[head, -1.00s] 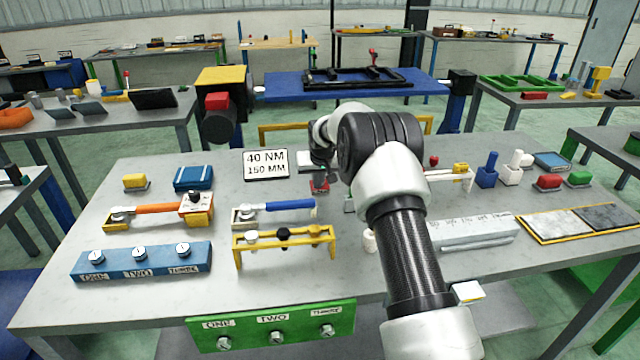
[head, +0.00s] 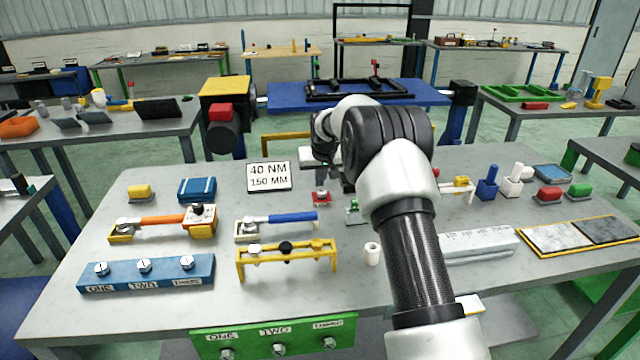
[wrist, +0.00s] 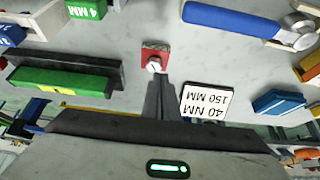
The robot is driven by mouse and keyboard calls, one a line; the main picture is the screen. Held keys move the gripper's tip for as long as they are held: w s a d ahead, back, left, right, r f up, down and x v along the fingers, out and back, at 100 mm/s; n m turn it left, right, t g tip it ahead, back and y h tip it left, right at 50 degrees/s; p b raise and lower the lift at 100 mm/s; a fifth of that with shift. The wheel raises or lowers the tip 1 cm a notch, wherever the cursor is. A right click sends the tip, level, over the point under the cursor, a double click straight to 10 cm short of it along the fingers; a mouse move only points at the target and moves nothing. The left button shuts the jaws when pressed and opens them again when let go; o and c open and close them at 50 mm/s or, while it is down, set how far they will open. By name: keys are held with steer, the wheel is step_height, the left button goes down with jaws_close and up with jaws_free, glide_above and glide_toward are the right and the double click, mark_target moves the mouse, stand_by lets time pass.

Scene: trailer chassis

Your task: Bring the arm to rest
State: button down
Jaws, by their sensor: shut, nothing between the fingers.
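My arm reaches out over the grey workbench (head: 130,240) from the lower right of the head view. My gripper (head: 322,188) hangs over the back middle of the bench, mostly hidden behind my own wrist. In the wrist view my gripper (wrist: 160,82) shows its two fingers together, with nothing between them. A small red block with a round metal top (wrist: 154,56) lies just beyond the fingertips. That red block (head: 322,199) also shows below my gripper in the head view. I cannot tell whether the fingers touch it.
A 40 NM 150 MM sign (head: 269,177) stands left of my gripper. A blue-handled wrench (head: 290,218), an orange-handled wrench (head: 160,220) and a yellow rack (head: 285,256) lie nearer the front left. A white cylinder (head: 372,253) stands beside my arm.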

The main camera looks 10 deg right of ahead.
steer(key=shift+r, duration=0.1)
steer(key=s+f+p+v, duration=0.2)
steer(key=s+v, duration=0.1)
steer(key=v, duration=1.3)
steer(key=s+f+p+v, duration=0.1)
steer(key=s+v, duration=0.2)
steer(key=v, duration=1.2)
steer(key=s+d+p, duration=0.1)
steer(key=s+p, duration=0.2)
steer(key=s, duration=2.7)
steer(key=shift+d+r, duration=0.15)
steer(key=shift+r, duration=0.3)
steer(key=shift+s, duration=0.1)
